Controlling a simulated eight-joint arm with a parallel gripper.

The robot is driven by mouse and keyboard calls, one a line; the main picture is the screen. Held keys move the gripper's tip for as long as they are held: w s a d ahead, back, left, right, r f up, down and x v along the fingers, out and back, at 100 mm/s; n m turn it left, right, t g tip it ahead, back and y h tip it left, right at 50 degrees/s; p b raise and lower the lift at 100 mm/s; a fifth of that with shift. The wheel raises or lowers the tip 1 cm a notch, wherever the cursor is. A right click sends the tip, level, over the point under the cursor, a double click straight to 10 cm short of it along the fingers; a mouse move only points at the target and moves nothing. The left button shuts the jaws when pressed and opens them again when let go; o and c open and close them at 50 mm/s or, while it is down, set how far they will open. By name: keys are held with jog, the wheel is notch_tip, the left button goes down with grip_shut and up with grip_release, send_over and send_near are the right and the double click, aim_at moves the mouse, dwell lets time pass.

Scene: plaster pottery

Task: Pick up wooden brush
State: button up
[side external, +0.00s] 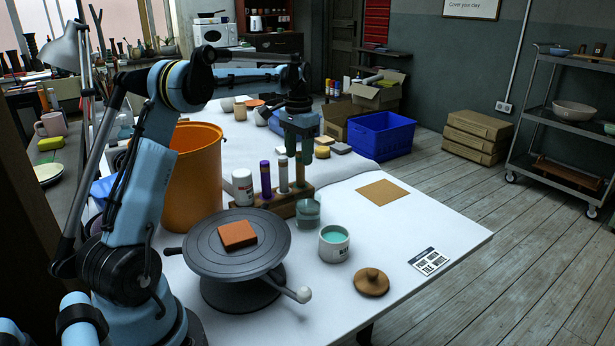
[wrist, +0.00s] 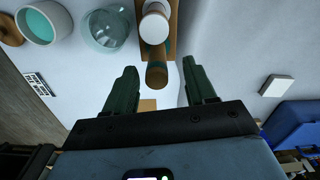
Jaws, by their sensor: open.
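A wooden rack (side external: 262,211) holds upright tubes, one purple, one grey. In the wrist view, the rack (wrist: 173,42) is ahead of the jaws, and a brown rounded wooden end (wrist: 157,76) shows between the fingers. I cannot tell whether that end belongs to the brush. My gripper (side external: 300,158) points down above the table beside the rack's far end. In the wrist view, my gripper (wrist: 159,66) is open, its green fingers apart, with nothing visibly held.
A glass (side external: 308,215) and a teal-filled cup (side external: 334,248) stand close to the rack. A turntable (side external: 200,251) with a clay slab (side external: 237,234), a white bottle (side external: 242,187) and an orange bucket (side external: 190,180) are left. A cork square (side external: 383,192) lies right, with clear tabletop around it.

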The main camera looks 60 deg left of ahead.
send_over(301, 187)
jog(key=a, duration=0.1)
jog(key=f, duration=0.4)
jog(key=shift+w+f, duration=0.25)
jog(key=shift+f, duration=0.15)
grip_shut()
